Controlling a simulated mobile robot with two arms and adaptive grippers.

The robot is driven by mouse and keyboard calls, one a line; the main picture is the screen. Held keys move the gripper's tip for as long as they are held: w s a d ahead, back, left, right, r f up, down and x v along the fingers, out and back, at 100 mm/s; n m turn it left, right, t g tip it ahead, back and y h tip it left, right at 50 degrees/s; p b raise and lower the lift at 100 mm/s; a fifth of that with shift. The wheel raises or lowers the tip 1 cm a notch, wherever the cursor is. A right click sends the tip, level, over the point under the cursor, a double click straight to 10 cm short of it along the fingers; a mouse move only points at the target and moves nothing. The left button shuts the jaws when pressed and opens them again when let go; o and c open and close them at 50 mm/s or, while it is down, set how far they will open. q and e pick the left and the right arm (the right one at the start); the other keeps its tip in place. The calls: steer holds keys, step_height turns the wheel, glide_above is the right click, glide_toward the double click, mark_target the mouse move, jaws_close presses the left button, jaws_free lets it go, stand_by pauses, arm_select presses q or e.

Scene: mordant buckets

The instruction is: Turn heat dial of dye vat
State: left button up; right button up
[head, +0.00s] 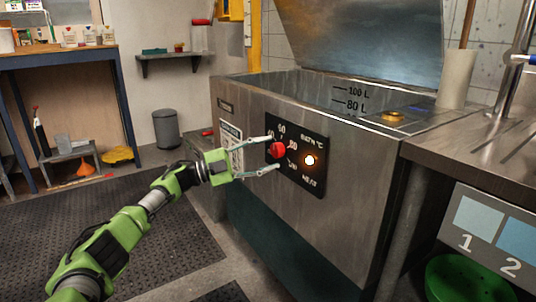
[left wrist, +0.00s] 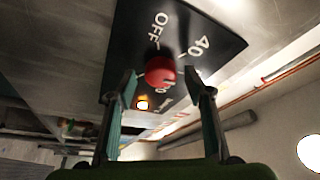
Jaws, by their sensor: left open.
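The dye vat (head: 345,215) is a large steel tank with its lid raised. My right gripper is not in view.
A steel counter (head: 480,150) adjoins the vat at the right, with a green bucket (head: 462,280) below. A workbench (head: 60,55) and a grey bin (head: 166,128) stand at the back left. Dark mats (head: 60,240) cover part of the floor.

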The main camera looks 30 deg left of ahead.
arm_select(q)
steer(key=v, duration=1.1)
steer(key=shift+s+a, duration=0.1)
steer(key=shift+a, duration=0.05)
